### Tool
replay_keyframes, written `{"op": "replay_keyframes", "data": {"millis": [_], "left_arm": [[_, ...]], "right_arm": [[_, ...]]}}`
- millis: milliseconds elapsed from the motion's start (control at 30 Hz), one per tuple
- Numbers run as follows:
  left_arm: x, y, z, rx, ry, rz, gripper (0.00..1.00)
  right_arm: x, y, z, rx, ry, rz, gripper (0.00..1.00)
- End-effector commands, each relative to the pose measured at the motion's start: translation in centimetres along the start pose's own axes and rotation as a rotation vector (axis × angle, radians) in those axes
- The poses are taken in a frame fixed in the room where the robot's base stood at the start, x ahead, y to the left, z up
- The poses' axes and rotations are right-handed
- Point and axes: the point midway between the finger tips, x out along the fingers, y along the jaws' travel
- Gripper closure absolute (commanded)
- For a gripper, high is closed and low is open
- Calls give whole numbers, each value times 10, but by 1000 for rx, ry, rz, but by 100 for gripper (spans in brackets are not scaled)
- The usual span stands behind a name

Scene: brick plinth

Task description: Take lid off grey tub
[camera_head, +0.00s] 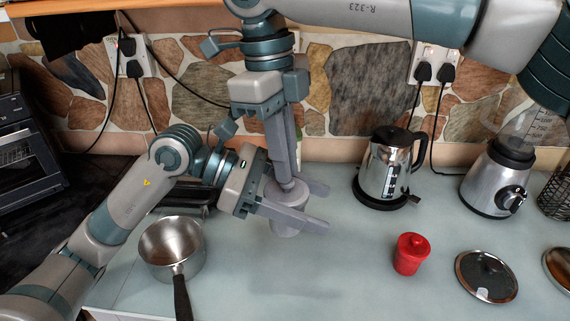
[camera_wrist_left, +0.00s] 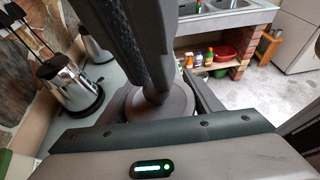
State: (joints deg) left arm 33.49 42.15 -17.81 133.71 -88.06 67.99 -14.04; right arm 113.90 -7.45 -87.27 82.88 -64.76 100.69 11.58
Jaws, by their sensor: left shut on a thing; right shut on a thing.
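The grey tub (camera_head: 288,229) is held above the worktop between the fingers of my left gripper (camera_head: 320,208), which reaches in from the left and is shut on its sides. The grey lid (camera_head: 280,196) is at the top of the tub; its round rim also shows in the left wrist view (camera_wrist_left: 178,108). My right gripper (camera_head: 288,184) comes down from above and is shut on the lid's knob, which its fingers mostly hide. I cannot tell whether there is a gap between lid and tub.
A saucepan (camera_head: 158,249) stands at the left, below my left arm. A kettle (camera_head: 384,167), a red pot with a lid (camera_head: 410,255), a glass pan lid (camera_head: 472,274) and a blender (camera_head: 495,183) are to the right. The worktop (camera_head: 340,270) in front is clear.

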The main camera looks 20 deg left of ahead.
Motion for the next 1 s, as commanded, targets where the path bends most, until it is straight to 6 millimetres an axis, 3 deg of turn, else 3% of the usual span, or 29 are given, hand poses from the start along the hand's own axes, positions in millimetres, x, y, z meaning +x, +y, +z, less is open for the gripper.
{"op": "replay_keyframes", "data": {"millis": [667, 1000], "left_arm": [[0, 0, 2, 2, -5, 1, 81], [-1, 0, 2, 2, -6, 1, 81]], "right_arm": [[-3, 0, -1, -1, 1, -4, 100], [-9, 0, -2, -3, 2, -124, 100]]}}
